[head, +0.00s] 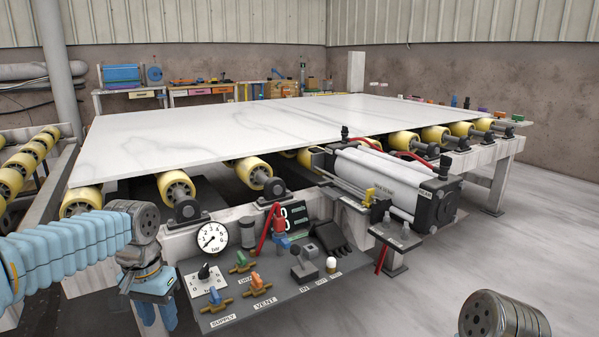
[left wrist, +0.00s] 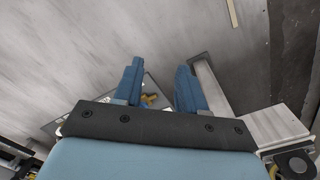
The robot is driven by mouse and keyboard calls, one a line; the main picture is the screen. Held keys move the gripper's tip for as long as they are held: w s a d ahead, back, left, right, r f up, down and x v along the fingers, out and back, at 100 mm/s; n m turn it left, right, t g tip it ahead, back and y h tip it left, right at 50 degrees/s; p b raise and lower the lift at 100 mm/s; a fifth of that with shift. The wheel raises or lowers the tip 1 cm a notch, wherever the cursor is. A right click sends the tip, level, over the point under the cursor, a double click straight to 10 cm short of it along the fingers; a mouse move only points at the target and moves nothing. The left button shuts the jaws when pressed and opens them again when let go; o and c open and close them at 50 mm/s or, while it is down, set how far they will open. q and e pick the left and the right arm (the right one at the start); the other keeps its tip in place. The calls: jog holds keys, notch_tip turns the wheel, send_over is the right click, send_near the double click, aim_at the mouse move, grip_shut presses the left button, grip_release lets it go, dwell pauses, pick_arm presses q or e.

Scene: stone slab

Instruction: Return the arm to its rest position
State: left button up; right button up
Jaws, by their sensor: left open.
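My left arm, in a blue ribbed sleeve, comes in from the left in the head view. My left gripper (head: 157,318) hangs down at the lower left, just left of the control panel (head: 270,296). Its fingers are apart and nothing shows between them. In the left wrist view the two blue fingers of the left gripper (left wrist: 158,72) stand spread, with a brass-coloured fitting and a grey plate edge below and beyond them. My right gripper is out of view; a grey round joint at the bottom right of the head view seems to be part of my right arm.
The panel bears a pressure gauge (head: 213,236), a rotary knob (head: 206,276), an orange-handled valve (head: 256,284) and a black glove (head: 333,238). Behind it a large white stone slab (head: 240,122) lies on yellow rollers. A cylinder (head: 377,180) sits at right. Floor at right is clear.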

pick_arm(q)
jog(key=s+d+f+h, duration=0.15)
jog(key=d+f, duration=0.35)
jog(key=f, duration=0.8)
jog(key=d+f+h, duration=0.2)
jog(key=d+f, duration=0.4)
jog(key=f, duration=0.6)
jog(key=s+d+f+n, duration=0.1)
jog(key=s+d+f, duration=0.1)
jog(key=s+f, duration=0.5)
jog(key=s+d+f+n, duration=0.2)
jog(key=s+d+f, duration=0.1)
jog(key=s+f, duration=0.4)
jog(key=shift+s+d+f+t, duration=0.15)
jog(key=shift+s+f+t, duration=0.1)
jog(key=shift+s+t, duration=0.1)
